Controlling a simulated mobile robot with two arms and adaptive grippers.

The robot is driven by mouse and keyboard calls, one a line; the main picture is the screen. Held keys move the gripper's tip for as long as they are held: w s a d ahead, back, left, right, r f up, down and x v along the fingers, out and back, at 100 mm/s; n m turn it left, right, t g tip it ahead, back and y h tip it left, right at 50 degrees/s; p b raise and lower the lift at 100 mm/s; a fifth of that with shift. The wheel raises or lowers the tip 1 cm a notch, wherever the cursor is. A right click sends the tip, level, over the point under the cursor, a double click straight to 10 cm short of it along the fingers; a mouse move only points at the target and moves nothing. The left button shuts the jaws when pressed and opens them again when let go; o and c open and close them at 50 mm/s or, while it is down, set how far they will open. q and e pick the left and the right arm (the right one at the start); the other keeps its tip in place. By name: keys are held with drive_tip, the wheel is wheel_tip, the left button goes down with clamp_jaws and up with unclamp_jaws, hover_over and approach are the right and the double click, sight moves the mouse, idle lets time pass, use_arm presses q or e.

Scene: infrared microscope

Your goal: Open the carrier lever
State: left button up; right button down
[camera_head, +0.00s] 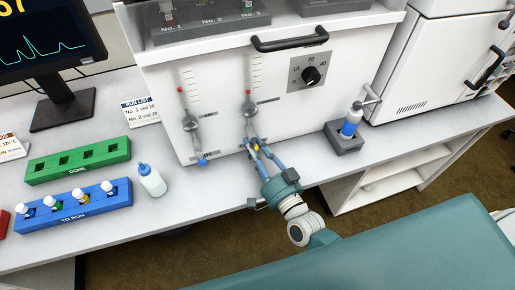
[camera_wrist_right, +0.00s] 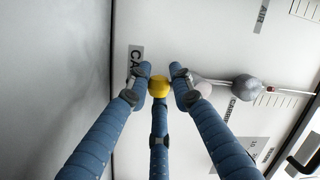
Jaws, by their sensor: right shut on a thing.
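The carrier lever ends in a yellow knob (camera_wrist_right: 158,86), which also shows in the head view (camera_head: 257,148) low on the front of the white instrument (camera_head: 325,108). A partly hidden label (camera_wrist_right: 136,58) beginning "CA" is beside it. My right gripper (camera_wrist_right: 160,80) has its blue fingers closed around the knob, two on its sides and one below it in the picture. In the head view the same gripper (camera_head: 259,147) reaches up to the panel and partly covers the lever. My left gripper is not in view.
Left of the knob, a similar fitting has a blue knob (camera_head: 203,161). A bottle holder (camera_head: 345,143) stands right of my gripper. A squeeze bottle (camera_head: 152,182), green rack (camera_head: 80,163) and blue rack (camera_head: 72,212) with several vials are on the left. The front bench strip is clear.

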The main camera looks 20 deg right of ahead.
drive_tip(key=shift+a+f+m, duration=0.1)
drive_tip(key=shift+m, duration=0.3)
drive_tip(key=c, duration=1.5)
unclamp_jaws()
drive_tip(key=shift+c, duration=0.2)
drive_tip(key=shift+s, duration=0.1)
drive_tip(key=v, duration=1.2)
drive_tip(key=shift+f, duration=0.1)
